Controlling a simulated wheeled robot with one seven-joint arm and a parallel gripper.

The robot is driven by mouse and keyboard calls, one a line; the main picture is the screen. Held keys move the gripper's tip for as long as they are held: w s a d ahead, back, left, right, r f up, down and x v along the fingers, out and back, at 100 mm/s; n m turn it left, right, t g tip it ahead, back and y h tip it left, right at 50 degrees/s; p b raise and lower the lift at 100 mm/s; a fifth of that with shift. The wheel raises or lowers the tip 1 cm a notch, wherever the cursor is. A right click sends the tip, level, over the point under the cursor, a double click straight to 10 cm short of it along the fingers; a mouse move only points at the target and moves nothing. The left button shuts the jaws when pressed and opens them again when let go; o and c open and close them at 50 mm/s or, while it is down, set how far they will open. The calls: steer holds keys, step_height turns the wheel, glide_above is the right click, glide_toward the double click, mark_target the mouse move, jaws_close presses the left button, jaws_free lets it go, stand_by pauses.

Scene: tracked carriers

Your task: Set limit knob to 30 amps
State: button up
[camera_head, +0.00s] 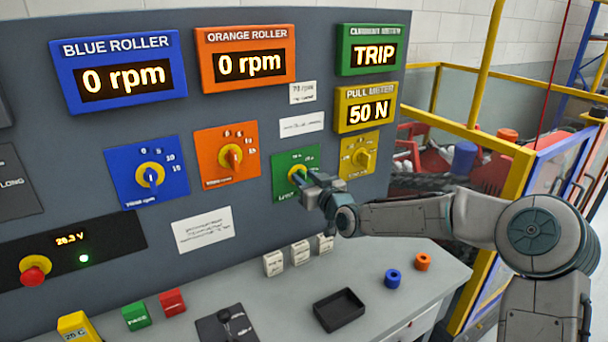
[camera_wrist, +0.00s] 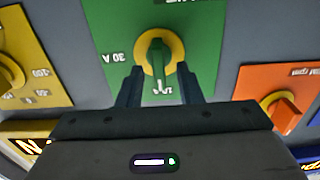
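The limit knob (camera_wrist: 157,60) is a green bar handle on a yellow ring, on a green panel (camera_head: 296,158). In the upside-down wrist view its handle points down toward a partly hidden mark, and the "30 A" mark (camera_wrist: 119,57) is to its left. My gripper (camera_wrist: 160,72) is open, with one dark finger on each side of the knob and gaps showing between fingers and handle. In the head view my gripper (camera_head: 303,178) is at the green panel and covers part of the knob. The green meter (camera_head: 374,50) above reads TRIP.
A yellow knob panel (camera_head: 360,155) is close to the right and an orange one (camera_head: 227,153) to the left. The blue panel (camera_head: 147,172) is farther left. On the desk are a black tray (camera_head: 339,309), blue ring (camera_head: 393,278) and orange ring (camera_head: 423,262).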

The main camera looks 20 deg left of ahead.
steer(key=shift+w+a, duration=0.4)
steer(key=shift+a, duration=0.05)
jaws_close()
